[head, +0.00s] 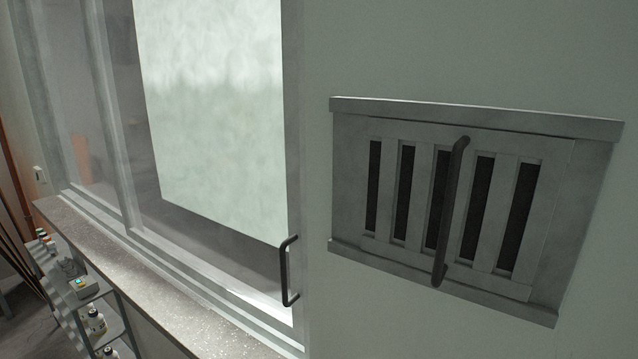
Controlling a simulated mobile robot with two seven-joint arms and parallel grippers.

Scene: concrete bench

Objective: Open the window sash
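The window sash (293,180) is a large glass pane in a pale grey frame, at the left and middle of the head view. A dark U-shaped handle (286,272) is fixed upright near the lower right of the sash. A pale sheet or panel (215,110) shows in or behind the glass. The sash's right edge stands against the wall side of the frame, with no clear gap visible. Its top edge is out of view. Neither of my grippers is in view.
A louvred vent panel (400,190) with dark slots and a long dark bar handle (452,210) is on the wall (500,50) at right. A speckled sill (130,262) runs below the window. A shelf rack (95,310) with small items stands at lower left.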

